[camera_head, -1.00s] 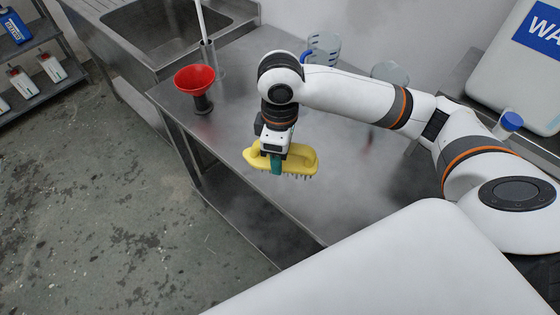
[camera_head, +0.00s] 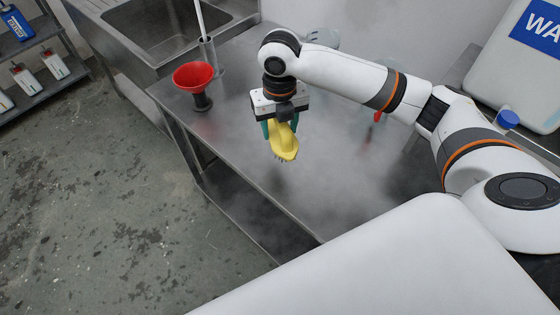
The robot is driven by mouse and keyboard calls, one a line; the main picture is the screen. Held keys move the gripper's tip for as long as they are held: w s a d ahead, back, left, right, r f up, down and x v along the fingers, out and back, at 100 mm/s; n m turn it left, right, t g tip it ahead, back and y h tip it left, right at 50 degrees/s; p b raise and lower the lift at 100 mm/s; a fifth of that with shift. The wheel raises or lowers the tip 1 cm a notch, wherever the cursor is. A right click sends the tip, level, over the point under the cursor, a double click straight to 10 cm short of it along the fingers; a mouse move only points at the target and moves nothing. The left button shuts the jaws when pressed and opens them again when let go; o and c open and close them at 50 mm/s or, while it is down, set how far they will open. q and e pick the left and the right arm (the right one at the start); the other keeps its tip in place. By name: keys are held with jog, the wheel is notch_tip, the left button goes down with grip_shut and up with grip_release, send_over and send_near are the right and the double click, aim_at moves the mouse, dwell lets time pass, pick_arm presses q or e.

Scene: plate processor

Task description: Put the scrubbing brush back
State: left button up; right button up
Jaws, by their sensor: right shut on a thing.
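The scrubbing brush (camera_head: 285,146) is yellow with short bristles at its lower edge. My right gripper (camera_head: 281,128) is shut on it and points down, with green-tipped fingers on either side of the yellow handle. The brush hangs over the steel table near its front edge, its long side turned roughly towards the camera. I cannot tell how far above the table it is. My left gripper is not in view.
A red funnel (camera_head: 194,77) on a dark base stands on the table (camera_head: 240,160) to the left, close to a thin upright rod in a holder (camera_head: 207,53). A sink (camera_head: 165,30) is behind. A clear jug (camera_head: 322,38) stands behind my arm. The table's middle looks free.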

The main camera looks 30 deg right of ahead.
jog(key=shift+w+n, duration=0.15)
jog(key=shift+n, duration=0.35)
jog(key=shift+f, duration=0.2)
jog(key=shift+n, duration=0.3)
notch_tip(320, 180, down, 9)
jog(key=shift+r+p, duration=0.1)
jog(key=shift+p, duration=0.85)
jog(key=shift+d+f, duration=0.1)
jog(key=shift+f, duration=0.3)
jog(key=shift+f, duration=0.2)
jog(key=o, duration=0.9)
jog(key=shift+o, duration=0.2)
jog(key=shift+r, duration=0.1)
